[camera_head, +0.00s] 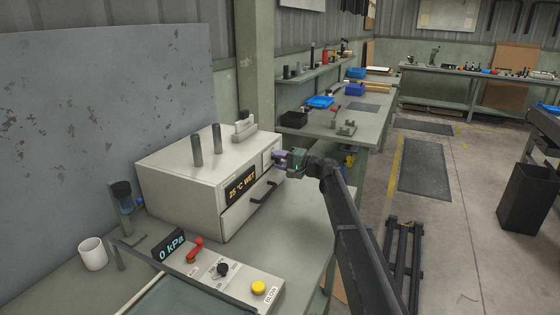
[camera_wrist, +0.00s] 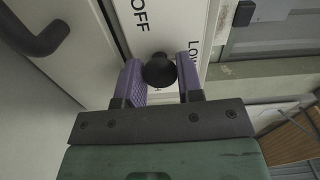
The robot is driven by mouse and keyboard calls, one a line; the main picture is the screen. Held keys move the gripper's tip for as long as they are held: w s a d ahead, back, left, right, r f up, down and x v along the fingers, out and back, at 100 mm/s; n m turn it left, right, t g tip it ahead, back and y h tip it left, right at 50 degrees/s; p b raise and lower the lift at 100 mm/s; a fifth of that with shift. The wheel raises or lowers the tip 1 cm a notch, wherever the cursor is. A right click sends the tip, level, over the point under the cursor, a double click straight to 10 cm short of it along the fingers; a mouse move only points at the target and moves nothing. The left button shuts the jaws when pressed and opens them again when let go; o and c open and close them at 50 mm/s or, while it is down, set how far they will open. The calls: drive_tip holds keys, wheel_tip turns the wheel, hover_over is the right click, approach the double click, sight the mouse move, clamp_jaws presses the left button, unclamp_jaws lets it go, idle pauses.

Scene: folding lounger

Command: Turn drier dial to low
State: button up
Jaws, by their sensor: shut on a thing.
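The drier (camera_head: 190,165) is a white box on the bench, with a lit display reading "25 °C WET" and a dark handle on its front. Its dial (camera_wrist: 159,71) is a round black knob on a white panel in the wrist view. "OFF" shows to the upper left of the knob and "LOW" to its right; a label below is mostly hidden. My gripper (camera_head: 280,158) is at the right end of the drier's front. Its purple fingers (camera_wrist: 160,74) are shut on the dial, one on each side. I cannot tell where the dial points; in the head view the gripper hides it.
A control panel (camera_head: 225,272) with a red lever, a black knob and a yellow button lies in front of the drier, beside a "0 kPa" display (camera_head: 168,246). A white mug (camera_head: 92,254) stands at the left. The drier's handle (camera_wrist: 38,38) is near my gripper.

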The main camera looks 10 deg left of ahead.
drive_tip(key=shift+m, duration=0.4)
drive_tip(key=o, duration=0.9)
drive_tip(key=v, duration=1.1)
drive_tip(key=shift+w, duration=0.1)
